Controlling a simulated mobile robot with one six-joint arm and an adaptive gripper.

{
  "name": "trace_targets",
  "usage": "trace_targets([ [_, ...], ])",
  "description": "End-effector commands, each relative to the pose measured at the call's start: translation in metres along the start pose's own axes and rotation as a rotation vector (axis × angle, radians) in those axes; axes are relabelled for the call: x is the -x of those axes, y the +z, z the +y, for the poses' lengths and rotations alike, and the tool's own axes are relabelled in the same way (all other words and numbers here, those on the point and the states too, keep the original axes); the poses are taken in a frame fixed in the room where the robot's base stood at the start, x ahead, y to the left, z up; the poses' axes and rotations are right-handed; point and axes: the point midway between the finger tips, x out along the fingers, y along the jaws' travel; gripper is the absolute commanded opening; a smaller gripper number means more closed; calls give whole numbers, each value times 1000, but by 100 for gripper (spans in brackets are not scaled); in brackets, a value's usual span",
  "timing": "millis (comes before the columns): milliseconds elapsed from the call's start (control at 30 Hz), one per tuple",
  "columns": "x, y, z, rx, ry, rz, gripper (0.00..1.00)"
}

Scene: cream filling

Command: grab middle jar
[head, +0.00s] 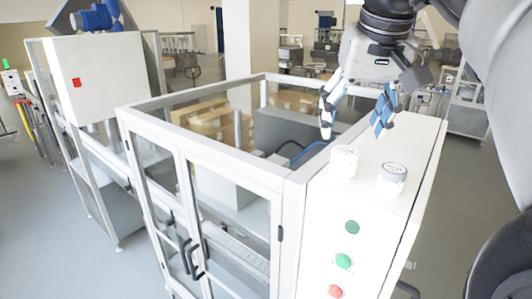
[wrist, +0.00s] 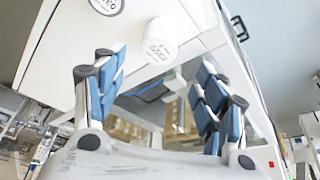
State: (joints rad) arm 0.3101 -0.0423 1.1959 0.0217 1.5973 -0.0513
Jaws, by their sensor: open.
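Two white jars with printed lids stand on the white cabinet top in the head view. One jar (head: 344,161) is on the left and the other jar (head: 392,178) is on the right, nearer the front. Which one is the middle jar I cannot tell. My gripper (head: 352,127) is open and empty, with its blue-padded fingers spread above and behind the jars. In the wrist view, one jar (wrist: 160,42) shows between and beyond the spread fingertips of my gripper (wrist: 160,66), apart from them. Another jar (wrist: 107,5) is cut by the top edge.

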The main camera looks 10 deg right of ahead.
Motion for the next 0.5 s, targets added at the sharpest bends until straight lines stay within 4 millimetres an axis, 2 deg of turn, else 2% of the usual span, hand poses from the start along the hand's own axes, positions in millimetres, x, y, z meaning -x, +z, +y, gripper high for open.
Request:
trace_targets([
  [100,-18,1,0,0,0,-1,66],
  [333,-34,1,1,0,0,1,66],
  [500,-59,6,3,-1,0,-3,66],
])
